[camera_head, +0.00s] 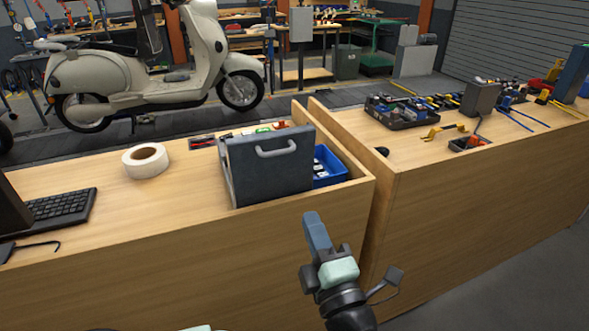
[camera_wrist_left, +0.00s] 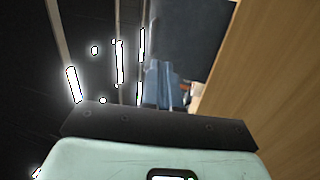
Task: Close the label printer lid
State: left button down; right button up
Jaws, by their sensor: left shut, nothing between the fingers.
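The label printer appears to be the dark grey boxy unit on the wooden bench in the head view. Its front panel, which looks like the lid (camera_head: 268,170), stands steeply upright with a pale bar handle (camera_head: 277,149) near its top edge. What lies behind the panel is mostly hidden. My left gripper (camera_head: 313,219) is in front of the bench, below and right of the panel, apart from it in the picture. Its blue fingers are together and empty. The fingers (camera_wrist_left: 161,83) also show in the left wrist view, with a dark surface beyond them. My right gripper is not in view.
A white tape roll (camera_head: 146,160) and a keyboard (camera_head: 62,208) are to the left on the bench. A blue bin (camera_head: 331,166) sits right behind the panel, near the bench's raised end board. A second bench (camera_head: 425,160) with tools stands right. Bare benchtop lies left of the panel.

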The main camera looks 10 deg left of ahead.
pick_arm(q)
jog(key=r+n+y, duration=0.1)
jog(key=p, duration=0.3)
send_near(277, 154)
jog(key=x, duration=0.7)
jog(key=shift+g, duration=0.3)
jog(key=shift+d, duration=0.1)
